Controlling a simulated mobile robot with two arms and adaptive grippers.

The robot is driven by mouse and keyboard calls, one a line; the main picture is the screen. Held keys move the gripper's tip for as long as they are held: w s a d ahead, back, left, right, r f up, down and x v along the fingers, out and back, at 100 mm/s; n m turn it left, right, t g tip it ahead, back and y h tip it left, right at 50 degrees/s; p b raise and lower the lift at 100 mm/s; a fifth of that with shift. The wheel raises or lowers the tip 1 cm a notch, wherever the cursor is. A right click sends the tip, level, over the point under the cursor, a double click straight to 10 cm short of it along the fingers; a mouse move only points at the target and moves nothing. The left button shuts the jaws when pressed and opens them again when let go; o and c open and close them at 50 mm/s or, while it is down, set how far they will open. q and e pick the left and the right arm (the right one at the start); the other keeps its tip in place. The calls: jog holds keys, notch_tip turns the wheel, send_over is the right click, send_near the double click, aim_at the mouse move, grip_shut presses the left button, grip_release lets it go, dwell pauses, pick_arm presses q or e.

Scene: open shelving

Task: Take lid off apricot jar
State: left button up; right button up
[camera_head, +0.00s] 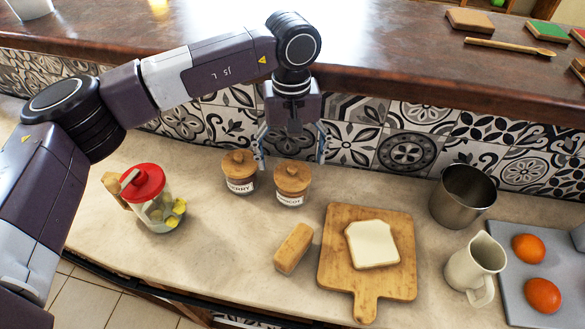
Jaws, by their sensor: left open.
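The apricot jar (290,199) stands upright on the counter, its label partly readable. Its round wooden lid (292,177) with a knob sits on top. My left gripper (291,160) is open and empty, pointing down above and behind the jar, with one finger on each side of the lid in the picture. Whether the fingers touch anything is hard to tell. A similar jar (240,185) with a label ending in "RRY" and its own wooden lid (238,163) stands just to the left, close to the left finger. My right gripper is not in view.
A cutting board (338,283) with bread (372,244) lies to the right, a wooden block (293,248) in front. A red-lidded pitcher (160,213) stands left. A metal cup (462,195), a cream jug (474,268) and a tray (526,310) are at right. A raised ledge (400,52) runs behind.

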aim_at(293, 171)
pick_arm(q)
jog(key=shift+d+f, duration=0.1)
jog(key=shift+f, duration=1.25)
jog(key=shift+s, duration=0.1)
grip_shut()
